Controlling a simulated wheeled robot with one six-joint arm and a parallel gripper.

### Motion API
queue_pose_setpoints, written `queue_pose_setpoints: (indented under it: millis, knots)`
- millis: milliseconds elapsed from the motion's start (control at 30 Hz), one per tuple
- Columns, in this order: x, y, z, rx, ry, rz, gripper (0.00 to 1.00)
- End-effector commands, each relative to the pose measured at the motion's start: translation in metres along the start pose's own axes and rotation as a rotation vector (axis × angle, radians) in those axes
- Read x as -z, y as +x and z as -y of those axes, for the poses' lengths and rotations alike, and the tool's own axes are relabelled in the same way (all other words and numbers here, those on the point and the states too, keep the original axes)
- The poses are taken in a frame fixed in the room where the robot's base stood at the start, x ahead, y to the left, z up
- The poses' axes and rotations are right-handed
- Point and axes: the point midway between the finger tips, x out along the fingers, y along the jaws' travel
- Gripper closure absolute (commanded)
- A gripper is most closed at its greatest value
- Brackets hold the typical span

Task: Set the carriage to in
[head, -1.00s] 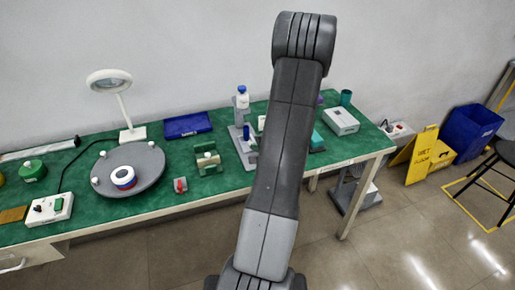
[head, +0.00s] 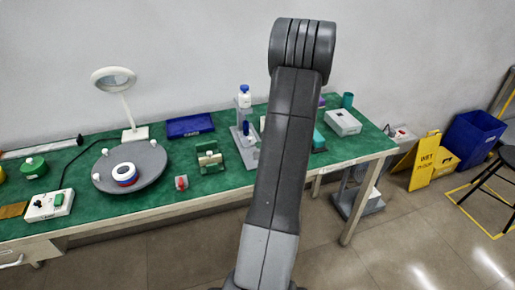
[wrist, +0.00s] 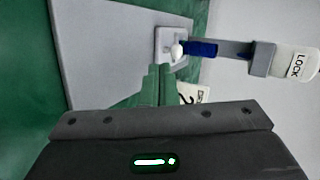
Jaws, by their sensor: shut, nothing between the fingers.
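In the wrist view a grey base plate (wrist: 105,45) bears a small white block (wrist: 165,45) with a white ball knob (wrist: 178,51), which looks like the carriage. A blue collar (wrist: 202,48) on a grey bar lies to its right, leading to a white part marked LOCK (wrist: 300,66). My gripper (wrist: 160,108) shows as a dark body along the bottom; it is shut and empty, apart from the knob.
A grey turntable (head: 150,180), green bracket (head: 221,160), blue tray (head: 190,125) and lamp (head: 135,132) stand left on the green table. A white box (head: 343,122) and teal cup (head: 347,99) stand right. A white tag (wrist: 192,94) lies near the gripper body.

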Motion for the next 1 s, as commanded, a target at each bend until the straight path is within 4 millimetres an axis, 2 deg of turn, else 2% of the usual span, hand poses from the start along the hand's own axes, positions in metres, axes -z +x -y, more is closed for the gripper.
queue_pose_setpoints:
  millis: [400, 533, 700, 1000]
  knots:
    - [0.001, -0.071, -0.001, 0.0, 0.0, -0.002, 1.0]
    - [0.001, -0.088, -0.001, 0.001, 0.0, -0.001, 1.0]
    - [0.001, -0.1, -0.001, -0.001, 0.0, 0.0, 1.0]
    - [0.001, -0.102, -0.001, -0.001, 0.001, 0.002, 1.0]
